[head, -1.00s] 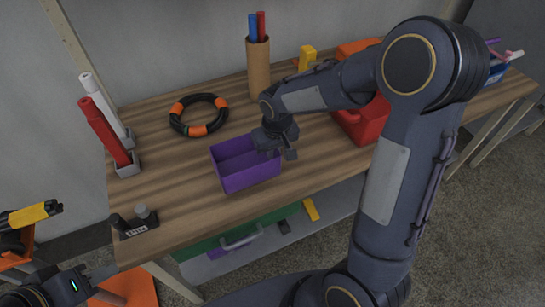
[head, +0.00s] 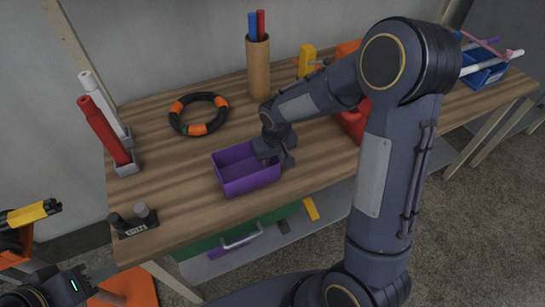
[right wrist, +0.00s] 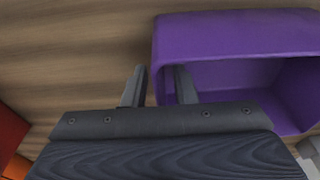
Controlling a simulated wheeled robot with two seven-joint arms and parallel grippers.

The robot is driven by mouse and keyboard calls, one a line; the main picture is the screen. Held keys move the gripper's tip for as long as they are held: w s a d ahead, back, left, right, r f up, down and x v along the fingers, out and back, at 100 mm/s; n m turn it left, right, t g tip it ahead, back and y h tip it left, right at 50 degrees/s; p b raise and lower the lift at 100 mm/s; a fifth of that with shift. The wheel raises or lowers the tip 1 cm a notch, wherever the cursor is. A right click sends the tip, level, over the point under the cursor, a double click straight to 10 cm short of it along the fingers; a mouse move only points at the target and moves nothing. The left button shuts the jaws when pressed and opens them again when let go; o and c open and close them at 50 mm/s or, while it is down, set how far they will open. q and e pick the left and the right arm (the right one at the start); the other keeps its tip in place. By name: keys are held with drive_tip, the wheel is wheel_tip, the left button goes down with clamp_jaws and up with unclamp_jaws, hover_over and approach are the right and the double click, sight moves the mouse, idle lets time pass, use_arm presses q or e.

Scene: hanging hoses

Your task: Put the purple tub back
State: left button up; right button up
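The purple tub (head: 248,183) stands upright on the wooden table near its front edge, and looks empty where I can see in. My right gripper (head: 277,161) is at the tub's right end, pointing down. In the right wrist view, the gripper (right wrist: 160,88) is open, with one finger outside the tub's wall and the other inside. Gaps show between the fingers and the wall of the tub (right wrist: 235,28). My left gripper (head: 104,272) is low at the left, off the table's front corner. Its finger opening is not clear.
A black-and-orange ring (head: 198,114) lies behind the tub. A wooden cup (head: 258,68) with blue and red sticks stands further back. Red and white tubes (head: 104,130) stand at left, a small dark block (head: 134,222) at front left. A red bin (head: 352,124) is right of the gripper.

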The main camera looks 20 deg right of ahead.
drive_tip(key=r, duration=0.4)
drive_tip(key=s+r, duration=0.1)
drive_tip(key=r, duration=0.7)
drive_tip(key=shift+s+p, duration=0.4)
drive_tip(key=s+r+m+t+y, duration=0.1)
drive_tip(key=s+r+t+y, duration=0.1)
drive_tip(key=s, duration=0.8)
drive_tip(key=s+r+m+t+y, duration=0.1)
drive_tip(key=s+r, duration=0.1)
drive_tip(key=s, duration=0.8)
drive_tip(key=shift+s+a+t+y, duration=0.15)
drive_tip(key=shift+s+t+y, duration=0.1)
drive_tip(key=shift+t+y, duration=0.15)
